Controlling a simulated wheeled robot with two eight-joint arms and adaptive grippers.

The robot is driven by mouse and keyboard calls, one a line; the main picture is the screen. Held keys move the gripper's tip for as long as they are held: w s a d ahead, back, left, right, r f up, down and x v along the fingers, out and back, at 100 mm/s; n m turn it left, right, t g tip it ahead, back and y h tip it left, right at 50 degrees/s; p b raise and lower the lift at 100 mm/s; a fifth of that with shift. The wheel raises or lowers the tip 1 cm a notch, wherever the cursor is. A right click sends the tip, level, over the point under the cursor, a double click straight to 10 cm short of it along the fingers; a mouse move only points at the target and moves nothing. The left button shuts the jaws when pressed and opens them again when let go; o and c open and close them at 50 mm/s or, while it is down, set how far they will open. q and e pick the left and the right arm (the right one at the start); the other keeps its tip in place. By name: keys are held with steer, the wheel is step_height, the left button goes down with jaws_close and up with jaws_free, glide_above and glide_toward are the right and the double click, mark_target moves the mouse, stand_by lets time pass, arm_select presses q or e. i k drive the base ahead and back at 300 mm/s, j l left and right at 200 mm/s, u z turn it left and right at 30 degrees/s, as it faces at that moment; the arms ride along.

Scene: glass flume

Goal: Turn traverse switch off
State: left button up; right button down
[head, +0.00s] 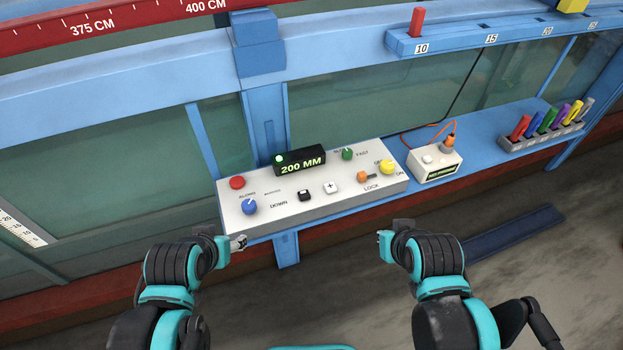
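A white control panel (330,200) stands on the blue ledge of the flume. At its right end is a yellow knob (388,167) with an "ON" label beside it; the knob's exact pointing is too small to tell. A black display (300,161) on the panel reads "200 MM" in lit green, with a green lamp at its left. My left gripper (239,243) is in front of the panel's lower left corner, apart from the knob. My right gripper (383,246) is below the panel's right part, clear of it. Both grippers' finger openings are too small to judge.
The panel also bears a red button (237,182), blue knob (249,207), green knob (347,154) and orange lock slider (363,177). A small white box (434,165) with an orange cable and a rack (541,139) of coloured items stand to the right.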

mark_target(387, 166)
steer(key=i+l+z, duration=0.3)
steer(key=i+z, duration=0.3)
steer(key=i, duration=0.25)
steer(key=l, duration=0.05)
